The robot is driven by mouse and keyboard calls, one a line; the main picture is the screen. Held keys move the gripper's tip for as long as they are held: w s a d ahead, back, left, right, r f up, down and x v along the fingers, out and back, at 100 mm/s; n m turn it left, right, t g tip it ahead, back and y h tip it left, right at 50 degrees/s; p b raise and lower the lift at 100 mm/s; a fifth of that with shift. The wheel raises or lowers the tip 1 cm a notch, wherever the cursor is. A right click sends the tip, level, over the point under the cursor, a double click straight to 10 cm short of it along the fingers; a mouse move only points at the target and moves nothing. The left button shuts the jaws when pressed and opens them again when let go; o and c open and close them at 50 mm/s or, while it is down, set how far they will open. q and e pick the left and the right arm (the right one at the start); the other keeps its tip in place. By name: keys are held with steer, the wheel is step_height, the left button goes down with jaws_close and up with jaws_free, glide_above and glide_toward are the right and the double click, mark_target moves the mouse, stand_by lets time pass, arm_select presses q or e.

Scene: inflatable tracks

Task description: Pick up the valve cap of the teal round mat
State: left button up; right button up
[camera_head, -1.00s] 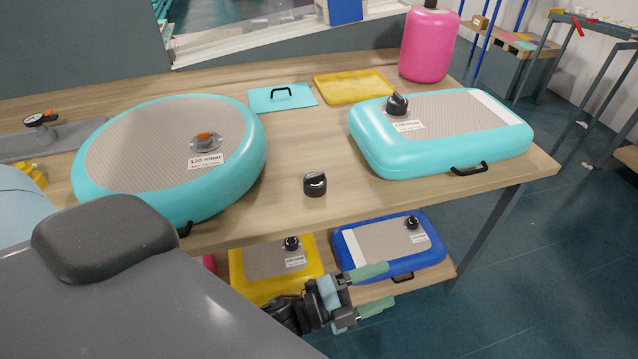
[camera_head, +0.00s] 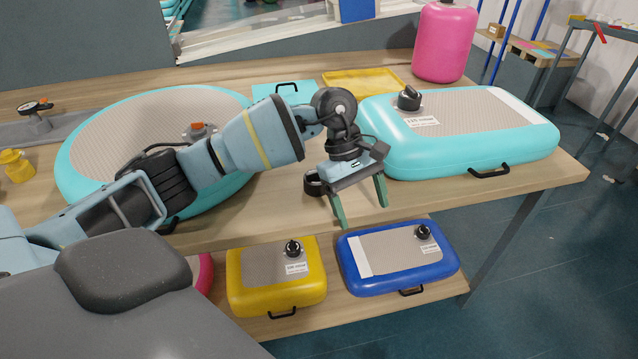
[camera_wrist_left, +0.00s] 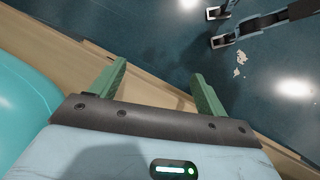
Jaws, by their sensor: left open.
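The teal round mat (camera_head: 75,185) lies on the left of the table, with an orange-centred valve (camera_head: 198,130) on its top, partly behind my left arm. A black valve cap (camera_head: 312,184) stands on the table between the round mat and the teal rectangular mat. My left gripper hides part of it. My left gripper (camera_head: 361,212) is open and empty, its fingers pointing down near the table's front edge, just right of the cap. In the left wrist view its open fingers (camera_wrist_left: 157,72) show over the table edge and floor; the cap is not visible there. My right gripper is not in view.
The teal rectangular mat (camera_head: 470,150) with a black-capped valve stands close right of my left gripper. A yellow tray (camera_head: 362,83) and a pink cylinder (camera_head: 444,42) are behind. Yellow (camera_head: 240,290) and blue (camera_head: 385,275) mats lie on the lower shelf.

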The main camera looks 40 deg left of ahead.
mark_target(316, 180)
arm_select(q)
steer(key=w+a+r+y, duration=0.1)
steer(key=a+r, duration=0.1)
steer(key=a, duration=0.2)
steer(key=w+a+r+y, duration=0.1)
steer(key=a+r+y, duration=0.1)
steer(key=a+r, duration=0.1)
steer(key=w+a+r+m+t+y+b, duration=0.1)
steer(key=a+r+y, duration=0.1)
steer(key=a, duration=0.3)
steer(key=shift+a+r, duration=0.2)
steer(key=shift+a, duration=0.15)
steer(key=shift+s+f, duration=0.2)
steer(key=shift+f, duration=3.7)
steer(key=c, duration=1)
